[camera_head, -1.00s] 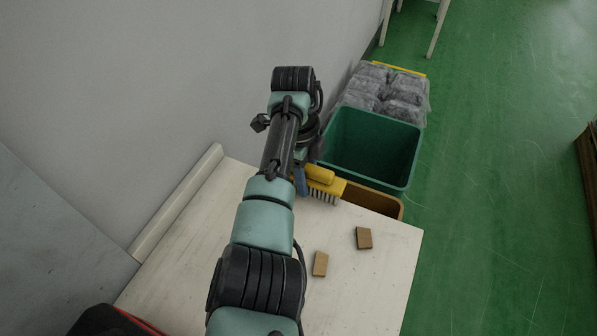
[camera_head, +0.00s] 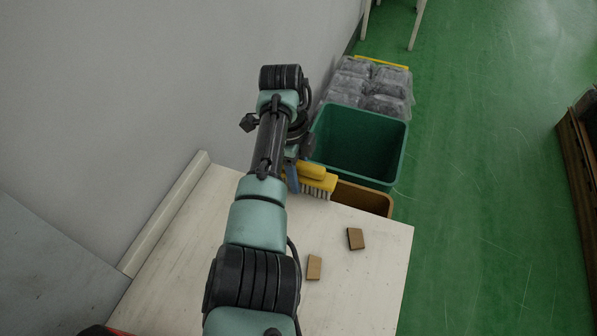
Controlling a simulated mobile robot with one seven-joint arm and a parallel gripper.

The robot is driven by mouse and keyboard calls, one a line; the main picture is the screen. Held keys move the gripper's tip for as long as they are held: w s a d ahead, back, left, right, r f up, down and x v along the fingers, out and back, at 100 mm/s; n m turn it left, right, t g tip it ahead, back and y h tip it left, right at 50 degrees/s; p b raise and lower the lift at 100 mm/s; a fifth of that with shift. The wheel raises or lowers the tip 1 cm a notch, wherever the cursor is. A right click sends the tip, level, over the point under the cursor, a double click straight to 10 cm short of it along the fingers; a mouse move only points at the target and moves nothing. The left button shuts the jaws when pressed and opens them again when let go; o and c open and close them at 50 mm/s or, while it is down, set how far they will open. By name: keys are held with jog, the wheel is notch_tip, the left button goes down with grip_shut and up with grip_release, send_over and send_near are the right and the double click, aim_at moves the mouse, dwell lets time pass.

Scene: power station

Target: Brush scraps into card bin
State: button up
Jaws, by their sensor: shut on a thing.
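Two small brown card scraps lie on the pale table (camera_head: 375,265): one scrap (camera_head: 355,239) nearer the right edge, the other scrap (camera_head: 314,267) to its lower left. A yellow brush (camera_head: 318,182) with pale bristles is at the far edge of the table, bristles facing down. My gripper (camera_head: 292,175) is shut on the brush; its fingers are mostly hidden behind my arm. A brown bin (camera_head: 365,198) stands just beyond the table's far edge, partly hidden by the table and the brush. Its inside shows only in part.
A green bin (camera_head: 360,145) stands behind the brown one. Grey wrapped bundles (camera_head: 368,88) lie beyond it. A grey wall (camera_head: 130,90) and a raised pale strip (camera_head: 165,213) bound the table on the left. Green floor (camera_head: 480,180) is open on the right.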

aim_at(301, 163)
jog(key=shift+r+p, duration=2.95)
jog(key=shift+r, duration=0.55)
jog(key=shift+f, duration=0.1)
